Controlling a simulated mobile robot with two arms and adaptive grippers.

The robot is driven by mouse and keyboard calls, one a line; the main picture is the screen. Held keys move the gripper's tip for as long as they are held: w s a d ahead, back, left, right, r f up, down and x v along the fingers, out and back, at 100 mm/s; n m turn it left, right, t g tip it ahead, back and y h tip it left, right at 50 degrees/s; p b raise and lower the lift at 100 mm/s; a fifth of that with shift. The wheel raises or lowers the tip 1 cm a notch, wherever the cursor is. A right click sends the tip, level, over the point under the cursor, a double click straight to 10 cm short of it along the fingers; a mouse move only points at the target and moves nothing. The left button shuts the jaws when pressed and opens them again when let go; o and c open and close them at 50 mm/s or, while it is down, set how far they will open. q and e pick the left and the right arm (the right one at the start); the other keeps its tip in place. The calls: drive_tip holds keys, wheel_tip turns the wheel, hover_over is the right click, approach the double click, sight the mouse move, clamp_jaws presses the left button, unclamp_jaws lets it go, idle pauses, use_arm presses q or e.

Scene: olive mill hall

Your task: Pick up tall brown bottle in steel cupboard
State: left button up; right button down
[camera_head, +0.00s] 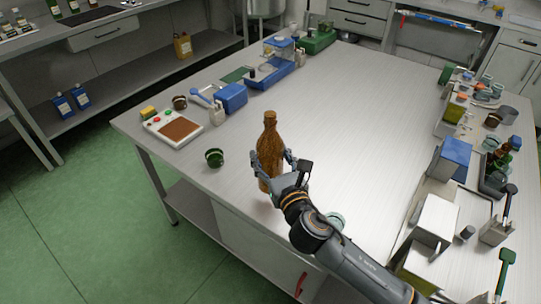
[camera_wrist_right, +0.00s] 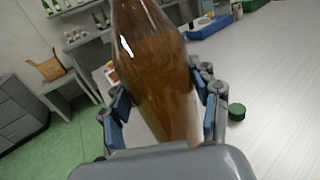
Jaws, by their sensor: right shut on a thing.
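The tall brown bottle (camera_head: 270,138) is upright at the near left part of the steel table in the head view. My right gripper (camera_head: 272,162) has its fingers on both sides of the bottle's lower body and is shut on it. In the right wrist view the brown bottle (camera_wrist_right: 155,65) fills the space between the blue-padded fingers, with its top cut off. Whether its base touches the tabletop cannot be told. My left gripper is not in view.
The steel table (camera_head: 350,120) is clear in the middle. A dark green lid-like piece (camera_head: 214,158) lies left of the bottle. A control box (camera_head: 172,128) and blue devices (camera_head: 231,97) line the left edge. Tools and boxes (camera_head: 440,220) crowd the right side.

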sight(262, 145)
drive_tip(key=s+r, duration=0.1)
drive_tip(key=s, duration=0.1)
drive_tip(key=s+r, duration=0.2)
drive_tip(key=s+r+p, duration=0.1)
drive_tip(key=s+r, duration=0.1)
drive_tip(key=shift+s+r, duration=0.25)
drive_tip(key=shift+s, duration=0.15)
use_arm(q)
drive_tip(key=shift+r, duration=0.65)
use_arm(e)
drive_tip(key=shift+s+r, duration=0.35)
drive_tip(key=shift+s, duration=0.5)
drive_tip(key=shift+s+r, duration=0.4)
drive_tip(key=shift+s, duration=0.4)
drive_tip(key=shift+s+r, duration=0.35)
drive_tip(key=shift+s, duration=0.5)
drive_tip(key=shift+s, duration=0.1)
